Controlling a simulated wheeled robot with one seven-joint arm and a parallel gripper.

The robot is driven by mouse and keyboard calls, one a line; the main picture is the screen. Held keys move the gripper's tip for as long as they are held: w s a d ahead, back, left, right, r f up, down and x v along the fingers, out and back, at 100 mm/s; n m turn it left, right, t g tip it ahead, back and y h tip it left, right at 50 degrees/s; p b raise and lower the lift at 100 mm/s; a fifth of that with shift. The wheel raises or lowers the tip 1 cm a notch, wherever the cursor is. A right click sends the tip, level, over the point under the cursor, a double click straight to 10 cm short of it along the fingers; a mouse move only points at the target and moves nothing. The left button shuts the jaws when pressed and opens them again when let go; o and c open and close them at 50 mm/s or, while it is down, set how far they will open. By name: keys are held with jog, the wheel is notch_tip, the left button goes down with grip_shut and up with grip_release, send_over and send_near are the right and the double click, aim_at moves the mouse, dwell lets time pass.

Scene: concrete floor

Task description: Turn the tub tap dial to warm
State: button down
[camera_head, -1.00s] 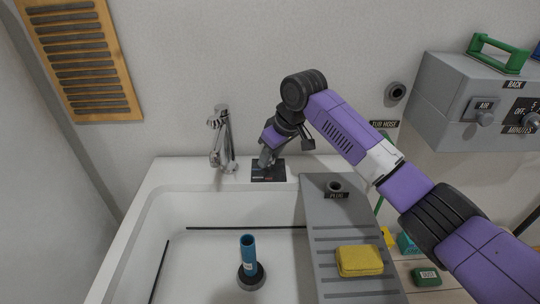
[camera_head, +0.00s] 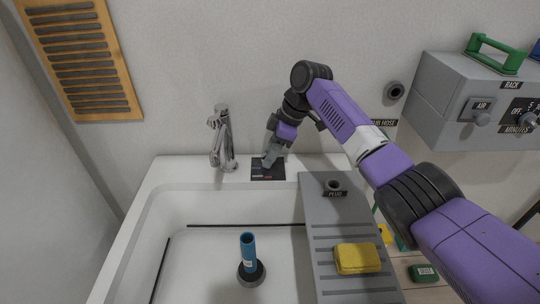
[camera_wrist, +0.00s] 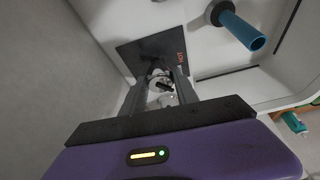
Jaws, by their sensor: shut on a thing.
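The tub tap dial (camera_wrist: 162,86) shows in the wrist view as a small round knob between my fingers, partly hidden by them. It sits on a dark plate (camera_head: 268,174) on the tub's back rim; in the wrist view the plate (camera_wrist: 140,53) carries the word HOT near its right side. My gripper (camera_wrist: 160,96) is shut on the dial from above; in the head view the gripper (camera_head: 270,160) comes down onto the plate and hides the dial. I cannot read the dial's setting. The chrome tap (camera_head: 222,140) stands left of the plate.
The white tub (camera_head: 165,200) holds an upright blue-handled plunger-like object (camera_head: 248,252), also in the wrist view (camera_wrist: 240,30). A grey ribbed board (camera_head: 325,215) at right bears a plug and a yellow sponge (camera_head: 357,258). A grey control box (camera_head: 460,95) is on the right wall.

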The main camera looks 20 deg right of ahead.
jog(key=shift+n, duration=0.5)
jog(key=c, duration=0.9)
grip_release()
jog(key=shift+c, duration=0.2)
jog(key=shift+r, duration=0.15)
jog(key=w+v, duration=0.1)
jog(key=v, duration=0.6)
jog(key=shift+s+d+r, duration=0.15)
jog(key=shift+s+r, duration=0.1)
jog(key=shift+s, duration=0.15)
